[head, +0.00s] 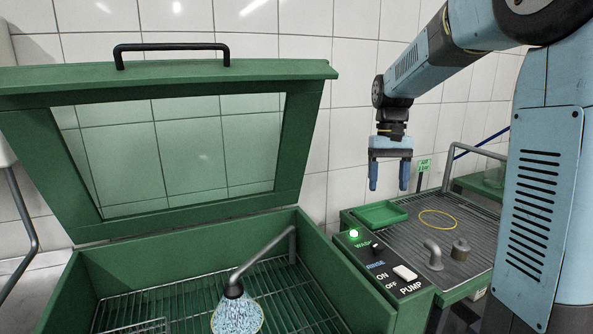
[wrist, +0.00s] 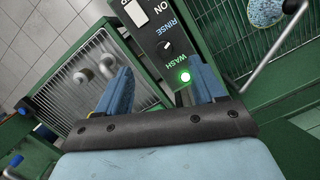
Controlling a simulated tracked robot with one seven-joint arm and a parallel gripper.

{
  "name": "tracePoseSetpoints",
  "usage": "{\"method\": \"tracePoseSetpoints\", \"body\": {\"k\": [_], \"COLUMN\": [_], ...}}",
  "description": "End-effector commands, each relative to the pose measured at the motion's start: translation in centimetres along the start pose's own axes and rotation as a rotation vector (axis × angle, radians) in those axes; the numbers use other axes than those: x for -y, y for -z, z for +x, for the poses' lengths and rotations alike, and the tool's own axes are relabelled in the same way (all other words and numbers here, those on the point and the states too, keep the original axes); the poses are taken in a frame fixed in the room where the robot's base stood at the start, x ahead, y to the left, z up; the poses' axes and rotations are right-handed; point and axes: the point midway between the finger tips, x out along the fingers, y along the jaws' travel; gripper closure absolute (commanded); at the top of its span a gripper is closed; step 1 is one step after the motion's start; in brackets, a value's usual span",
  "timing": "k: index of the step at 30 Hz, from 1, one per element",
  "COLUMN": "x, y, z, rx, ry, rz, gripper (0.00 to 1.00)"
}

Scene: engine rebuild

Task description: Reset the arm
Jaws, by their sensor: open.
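My gripper (head: 389,178) hangs from my blue arm with its two blue fingers pointing down, apart and empty. In the head view it is in the air above the area between the green washer cabinet and the draining board. In the wrist view the gripper (wrist: 160,88) shows its spread fingers with nothing between them. Beyond the fingers is the control panel (wrist: 152,35), with a lit green lamp (wrist: 185,77) near the right finger.
The green washer cabinet (head: 325,270) has its windowed lid (head: 320,120) raised; water sprays from a nozzle (head: 234,290) inside. The control panel (head: 385,268) is at its right. The ribbed draining board (head: 400,232) holds a green tray (head: 380,215), a yellow ring (head: 437,212) and a metal part (head: 460,249).

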Motion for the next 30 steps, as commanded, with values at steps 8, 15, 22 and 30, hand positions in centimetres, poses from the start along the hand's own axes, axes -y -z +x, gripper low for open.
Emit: {"method": "tracePoseSetpoints", "body": {"k": [8,15,22,30], "x": [-0.2,-0.3,-0.5,-0.7], "y": [-5.6,-10.2,-14.3,-18.9], "z": [-1.4,-1.7,-1.4,-0.1], "rx": [-0.138,-0.255,-0.366,-0.497], "ry": [-0.001,-0.001,0.0,0.001], "rz": [-0.004,-0.006,-0.009,-0.013], "gripper": [0.31,0.31,0.31,0.31]}}
